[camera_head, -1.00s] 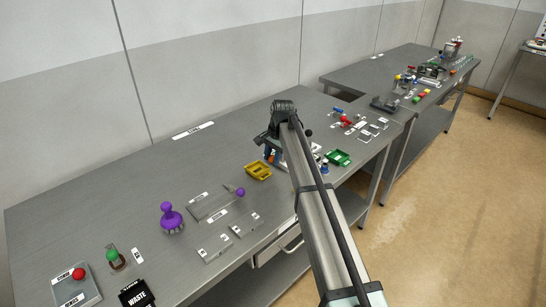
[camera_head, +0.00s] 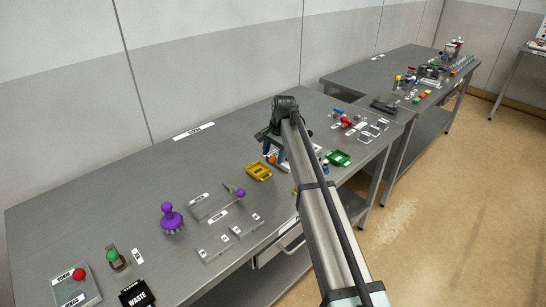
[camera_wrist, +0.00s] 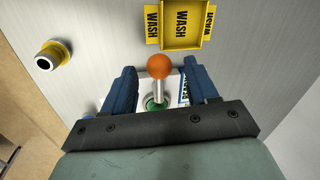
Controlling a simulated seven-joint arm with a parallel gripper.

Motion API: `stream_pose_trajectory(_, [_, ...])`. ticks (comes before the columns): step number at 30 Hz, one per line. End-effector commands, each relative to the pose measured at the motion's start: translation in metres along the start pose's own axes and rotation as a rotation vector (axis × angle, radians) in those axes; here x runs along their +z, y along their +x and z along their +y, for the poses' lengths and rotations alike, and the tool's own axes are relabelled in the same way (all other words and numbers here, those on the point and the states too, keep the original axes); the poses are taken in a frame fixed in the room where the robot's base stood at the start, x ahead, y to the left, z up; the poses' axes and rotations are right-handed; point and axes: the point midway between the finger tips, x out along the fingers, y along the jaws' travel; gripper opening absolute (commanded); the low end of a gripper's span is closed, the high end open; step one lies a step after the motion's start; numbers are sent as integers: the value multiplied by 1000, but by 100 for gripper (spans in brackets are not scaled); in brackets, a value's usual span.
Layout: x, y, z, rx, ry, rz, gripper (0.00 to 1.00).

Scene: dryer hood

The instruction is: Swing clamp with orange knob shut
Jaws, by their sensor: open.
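The orange knob (camera_wrist: 159,66) sits on a short metal stem, with a green part (camera_wrist: 156,103) at the stem's base. My gripper (camera_wrist: 160,73) is open, with one blue finger on each side of the knob and stem. Gaps show between the fingers and the knob; I cannot tell the depth between them. In the head view the orange knob (camera_head: 272,159) shows just below my gripper (camera_head: 271,147), and my arm hides much of the clamp. I cannot tell the clamp's exact angle.
A yellow tray (camera_head: 258,172) labelled WASH lies close to the clamp. A green tray (camera_head: 339,158) is to the right of my arm. A yellow-ringed cylinder (camera_wrist: 52,54) stands left in the wrist view. A purple-knobbed piece (camera_head: 171,218) is farther left on the table.

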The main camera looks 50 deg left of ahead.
Motion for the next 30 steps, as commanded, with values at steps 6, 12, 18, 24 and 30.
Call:
stream_pose_trajectory(6, [0,-43,0,-2,0,1,58])
stream_pose_trajectory(12, [0,-80,0,-1,0,0,58])
stream_pose_trajectory(18, [0,-107,0,0,0,0,58])
stream_pose_trajectory(24, [0,-119,0,-1,0,0,58])
stream_pose_trajectory(30, [0,-120,0,0,0,0,58])
